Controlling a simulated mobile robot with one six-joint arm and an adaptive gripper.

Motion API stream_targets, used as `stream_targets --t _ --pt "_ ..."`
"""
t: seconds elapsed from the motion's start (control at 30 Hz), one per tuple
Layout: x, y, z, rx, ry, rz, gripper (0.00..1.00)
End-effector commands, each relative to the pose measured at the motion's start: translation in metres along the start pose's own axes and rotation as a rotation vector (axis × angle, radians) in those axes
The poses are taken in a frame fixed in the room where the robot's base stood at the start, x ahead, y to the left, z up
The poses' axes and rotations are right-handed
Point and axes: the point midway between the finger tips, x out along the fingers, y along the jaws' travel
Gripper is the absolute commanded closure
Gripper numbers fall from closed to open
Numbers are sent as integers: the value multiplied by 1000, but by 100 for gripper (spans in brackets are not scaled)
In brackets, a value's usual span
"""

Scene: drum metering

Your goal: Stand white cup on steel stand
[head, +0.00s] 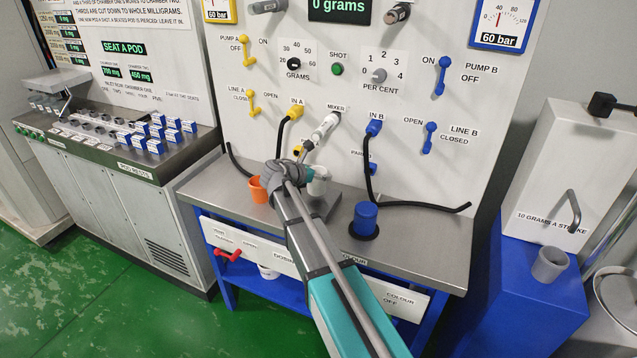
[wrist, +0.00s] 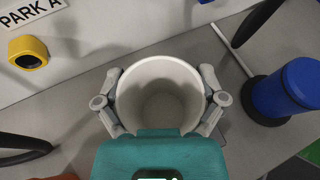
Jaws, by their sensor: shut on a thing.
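The white cup (wrist: 160,72) is upright between the two fingers of my gripper (wrist: 160,100), which is shut on it. I look down into the cup; its inside looks empty and shaded. In the head view the white cup (head: 318,181) shows partly behind my gripper (head: 292,172), below the mixer nozzle (head: 325,127). A flat steel plate (head: 327,205), which looks like the steel stand, lies on the bench by the cup, partly hidden by my arm. I cannot tell whether the cup's base touches it.
An orange cup (head: 258,190) stands close left of my gripper. A blue cylinder (head: 365,219) stands to the right on the bench, and black hoses (head: 420,206) hang from the panel. A grey cup (head: 549,263) stands on a blue cabinet at right.

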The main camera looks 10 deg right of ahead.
Motion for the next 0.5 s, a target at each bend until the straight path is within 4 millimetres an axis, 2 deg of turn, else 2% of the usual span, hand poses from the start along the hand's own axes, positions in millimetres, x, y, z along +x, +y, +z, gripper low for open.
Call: stream_targets --t 0.03,0.2,0.5 --pt "3 0 -9 0 0 0 58" --pt "8 0 -20 0 0 0 58" --pt "9 0 -23 0 0 0 58"
